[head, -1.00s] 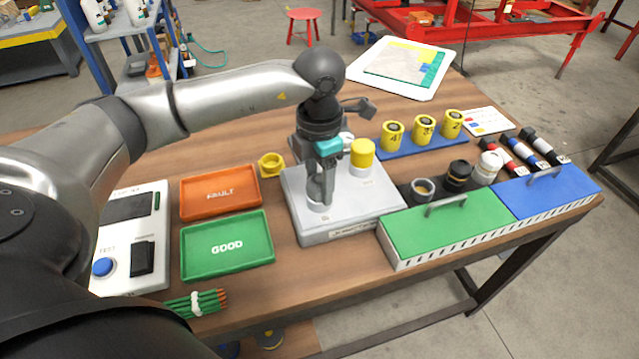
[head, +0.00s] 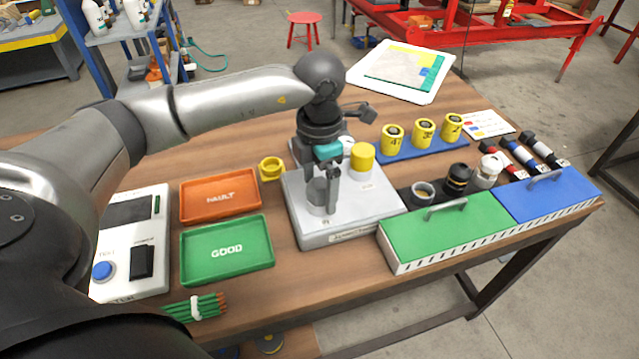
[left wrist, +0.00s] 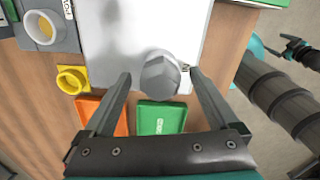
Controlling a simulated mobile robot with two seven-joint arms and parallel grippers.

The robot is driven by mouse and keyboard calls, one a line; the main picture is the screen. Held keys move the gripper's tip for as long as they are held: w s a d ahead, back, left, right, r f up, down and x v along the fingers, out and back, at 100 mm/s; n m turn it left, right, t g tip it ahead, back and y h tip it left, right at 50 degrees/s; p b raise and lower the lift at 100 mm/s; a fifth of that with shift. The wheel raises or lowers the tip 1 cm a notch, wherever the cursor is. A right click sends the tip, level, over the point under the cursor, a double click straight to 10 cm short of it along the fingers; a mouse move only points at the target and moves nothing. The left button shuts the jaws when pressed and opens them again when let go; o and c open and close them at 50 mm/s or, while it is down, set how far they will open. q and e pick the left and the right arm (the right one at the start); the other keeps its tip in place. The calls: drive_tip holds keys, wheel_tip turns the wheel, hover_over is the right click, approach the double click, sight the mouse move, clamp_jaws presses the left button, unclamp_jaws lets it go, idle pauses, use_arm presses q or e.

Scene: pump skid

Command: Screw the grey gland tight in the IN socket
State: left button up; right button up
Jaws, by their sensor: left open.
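The grey gland (head: 317,192) stands upright in the IN socket at the front left of the pale block (head: 345,216). Its hexagonal head shows from above in the left wrist view (left wrist: 162,76). My left gripper (head: 325,197) points down over it. In the left wrist view my left gripper (left wrist: 160,78) is open, one finger on each side of the gland. The socket's thread is hidden. Dark arm parts with a teal band at the wrist view's right seem to be my right arm (left wrist: 290,105).
A yellow cap (head: 362,156) stands on the block. A yellow ring (head: 271,168), the orange FAULT tray (head: 220,215) and green GOOD tray (head: 227,275) lie left. Green (head: 450,235) and blue (head: 547,197) lidded boxes stand right. Several yellow parts sit on a blue strip (head: 425,146) behind.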

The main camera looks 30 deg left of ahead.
use_arm(q)
wheel_tip(320, 180, up, 8)
drive_tip(key=shift+f+p, duration=0.2)
drive_tip(key=shift+p, duration=0.6)
wheel_tip(320, 180, up, 8)
drive_tip(key=p, duration=0.1)
drive_tip(key=shift+f, duration=0.15)
use_arm(e)
drive_tip(key=r, duration=0.2)
drive_tip(key=shift+s+a+r, duration=0.25)
drive_tip(key=shift+a+r, duration=0.05)
drive_tip(key=shift+r, duration=0.1)
